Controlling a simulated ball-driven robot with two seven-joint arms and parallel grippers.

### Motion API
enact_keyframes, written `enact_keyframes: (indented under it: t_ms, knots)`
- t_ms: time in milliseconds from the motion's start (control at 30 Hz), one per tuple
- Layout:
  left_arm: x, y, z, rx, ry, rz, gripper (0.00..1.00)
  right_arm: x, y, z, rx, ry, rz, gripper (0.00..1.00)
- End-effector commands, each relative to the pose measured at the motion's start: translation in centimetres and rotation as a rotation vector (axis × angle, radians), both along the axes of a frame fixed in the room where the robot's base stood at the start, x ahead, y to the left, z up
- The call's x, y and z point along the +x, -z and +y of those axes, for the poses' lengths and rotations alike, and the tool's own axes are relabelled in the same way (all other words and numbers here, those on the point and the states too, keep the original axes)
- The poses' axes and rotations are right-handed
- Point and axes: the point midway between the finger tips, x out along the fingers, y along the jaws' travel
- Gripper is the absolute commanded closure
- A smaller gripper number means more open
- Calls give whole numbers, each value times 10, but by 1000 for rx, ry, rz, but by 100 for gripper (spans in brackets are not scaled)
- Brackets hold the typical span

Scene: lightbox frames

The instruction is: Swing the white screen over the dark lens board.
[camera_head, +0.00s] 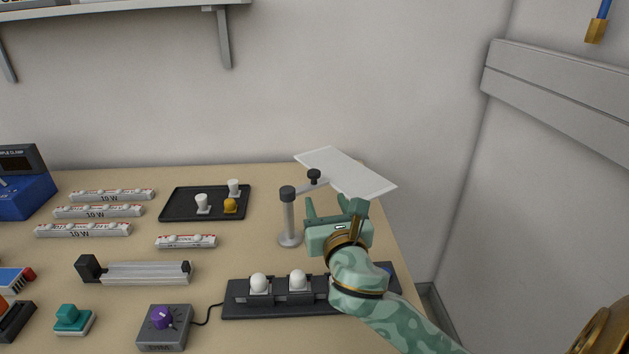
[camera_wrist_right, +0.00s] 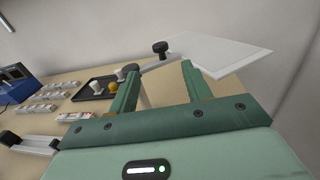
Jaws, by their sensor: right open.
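The white screen (camera_head: 345,172) is a flat pale panel on a short arm with a black knob (camera_head: 314,176), carried by a grey post (camera_head: 289,218) at the back right of the table. It reaches out to the right, toward the back wall, away from the dark lens board (camera_head: 238,307). The board lies near the front, with white domes on it; my right arm hides part of its right side. My right gripper (camera_head: 333,207) is open and empty, in front of the screen and right of the post. In the wrist view the screen (camera_wrist_right: 222,52) lies beyond the fingers.
A black tray (camera_head: 176,206) with small white and yellow pieces sits at the back. Several 10 W boxes (camera_head: 98,211) lie at left. A grey rail (camera_head: 135,273) and a purple-knob box (camera_head: 164,328) are in front. Walls rise behind and to the right.

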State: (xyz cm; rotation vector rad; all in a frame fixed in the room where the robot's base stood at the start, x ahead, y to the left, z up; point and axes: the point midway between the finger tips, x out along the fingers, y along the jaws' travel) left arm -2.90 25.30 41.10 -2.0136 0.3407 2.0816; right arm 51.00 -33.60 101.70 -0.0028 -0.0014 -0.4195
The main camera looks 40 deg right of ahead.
Motion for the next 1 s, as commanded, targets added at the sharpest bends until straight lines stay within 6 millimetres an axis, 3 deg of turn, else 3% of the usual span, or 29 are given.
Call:
enact_keyframes:
  t_ms: [200,400,600,833,867,1000]
  knots:
    - [-6,19,0,0,0,17,51,52,4,-24,1,2,0,51]
    - [-9,30,0,0,0,26,51,84,4,-37,3,1,1,51]
    - [-9,33,0,0,0,25,51,95,1,-43,2,0,0,51]
    - [-8,32,0,0,0,24,51,96,0,-43,2,0,0,51]
    - [-8,32,0,0,0,24,51,96,0,-43,2,0,0,54]
    - [-8,32,0,0,0,24,51,96,1,-43,2,0,0,93]
